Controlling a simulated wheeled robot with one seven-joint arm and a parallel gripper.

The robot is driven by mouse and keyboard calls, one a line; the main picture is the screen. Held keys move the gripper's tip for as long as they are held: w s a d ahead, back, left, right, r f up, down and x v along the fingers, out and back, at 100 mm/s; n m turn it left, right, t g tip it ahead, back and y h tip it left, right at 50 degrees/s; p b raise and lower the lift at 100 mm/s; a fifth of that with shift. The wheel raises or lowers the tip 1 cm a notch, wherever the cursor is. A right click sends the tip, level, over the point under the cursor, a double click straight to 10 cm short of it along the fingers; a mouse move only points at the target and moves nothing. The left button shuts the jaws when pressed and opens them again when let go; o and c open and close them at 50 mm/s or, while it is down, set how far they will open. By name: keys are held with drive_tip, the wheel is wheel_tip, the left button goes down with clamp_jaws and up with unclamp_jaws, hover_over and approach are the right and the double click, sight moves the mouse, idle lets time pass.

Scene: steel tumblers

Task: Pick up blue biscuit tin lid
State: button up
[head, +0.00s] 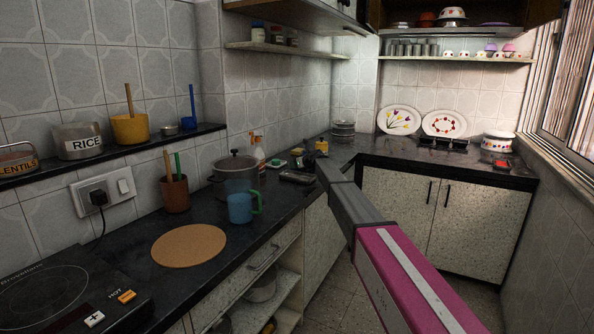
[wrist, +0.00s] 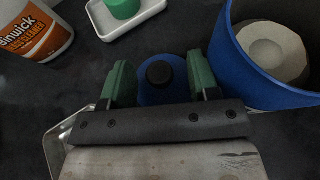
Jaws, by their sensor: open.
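The blue lid (wrist: 152,96) with a round black knob (wrist: 159,73) shows in the wrist view, between the two green fingers of my gripper (wrist: 160,78). The fingers are open, one on each side of the knob, with a gap to it on both sides. The near part of the lid is hidden behind the gripper's dark bar. Right of it stands an open blue container (wrist: 232,62) with a pale faceted object (wrist: 272,50) inside. In the head view my arm reaches to the far counter, and I cannot make out the lid there.
A spray bottle (wrist: 32,38) stands at the left in the wrist view, and a white tray (wrist: 142,22) with a green item lies at the top. A metal rim (wrist: 53,148) shows at lower left. In the head view a steel pot (head: 236,178) and blue mug (head: 240,208) stand nearer.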

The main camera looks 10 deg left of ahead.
drive_tip(key=c, duration=1)
drive_tip(key=shift+r, duration=0.1)
